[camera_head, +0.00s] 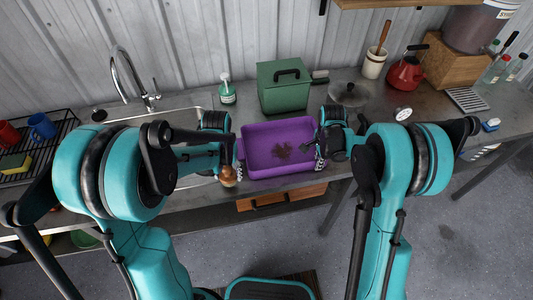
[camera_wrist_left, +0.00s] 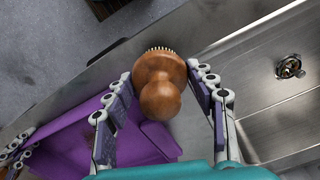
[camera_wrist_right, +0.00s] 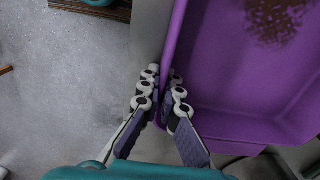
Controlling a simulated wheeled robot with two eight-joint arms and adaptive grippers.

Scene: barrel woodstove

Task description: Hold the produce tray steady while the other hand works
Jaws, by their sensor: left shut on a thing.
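The purple produce tray (camera_head: 262,136) lies on the counter by the sink, with a dark brown dirt patch (camera_head: 281,151) on its floor. My right gripper (camera_head: 320,161) is at the tray's right side. In the right wrist view its fingers (camera_wrist_right: 162,80) are close together with the tray's wall between them. My left gripper (camera_head: 233,170) is at the tray's left front corner, shut on a round-knobbed wooden brush (camera_wrist_left: 160,92). The brush's bristles show at its far edge in the left wrist view. The tray also shows there (camera_wrist_left: 75,145), beside the left finger.
A steel sink (camera_wrist_left: 265,100) lies left of the tray. A green box (camera_head: 284,92) and a soap bottle (camera_head: 227,92) stand behind it. A pan lid (camera_head: 349,93) and a red kettle (camera_head: 405,74) are at the back right. A dish rack (camera_head: 35,145) is at the left.

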